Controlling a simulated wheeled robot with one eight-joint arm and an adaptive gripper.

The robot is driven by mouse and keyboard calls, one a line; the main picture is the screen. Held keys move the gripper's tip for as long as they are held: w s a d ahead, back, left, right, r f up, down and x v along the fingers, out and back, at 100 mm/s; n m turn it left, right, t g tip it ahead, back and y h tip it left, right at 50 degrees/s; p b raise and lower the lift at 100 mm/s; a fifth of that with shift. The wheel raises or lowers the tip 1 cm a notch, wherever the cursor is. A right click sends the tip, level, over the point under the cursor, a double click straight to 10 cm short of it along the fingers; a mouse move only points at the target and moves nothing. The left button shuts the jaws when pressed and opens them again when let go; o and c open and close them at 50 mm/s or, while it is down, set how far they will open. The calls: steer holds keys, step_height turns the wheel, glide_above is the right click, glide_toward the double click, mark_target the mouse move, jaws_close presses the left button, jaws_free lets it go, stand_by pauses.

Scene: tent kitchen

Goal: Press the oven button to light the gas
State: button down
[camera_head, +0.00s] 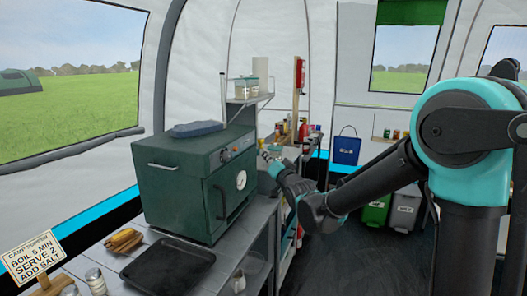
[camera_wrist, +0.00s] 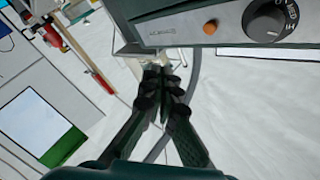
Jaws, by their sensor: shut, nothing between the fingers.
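The dark green oven (camera_head: 172,190) stands on the grey counter, with a round gauge and a handle on its door. In the wrist view, its control panel (camera_wrist: 170,29) crosses the top, with an orange button (camera_wrist: 210,27) and a black dial (camera_wrist: 267,20) beside it. My gripper (camera_head: 266,158) is to the right of the oven front in the head view. In the wrist view my gripper (camera_wrist: 163,76) is shut and empty, with its fingertips below and left of the orange button in the picture. They look apart from the panel.
A small shelf (camera_head: 250,98) holds containers behind the oven. Bottles (camera_head: 303,128) stand beyond my gripper.

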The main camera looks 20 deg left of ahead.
mark_target(235, 149)
steer(key=shift+d+r, duration=0.1)
steer(key=shift+r, duration=0.05)
steer(key=a, duration=0.9)
steer(key=shift+w, duration=0.4)
steer(key=shift+a, duration=0.1)
stand_by(1.4)
steer(key=shift+a, duration=0.25)
steer(key=shift+a, duration=0.45)
stand_by(0.8)
steer(key=shift+d, duration=0.85)
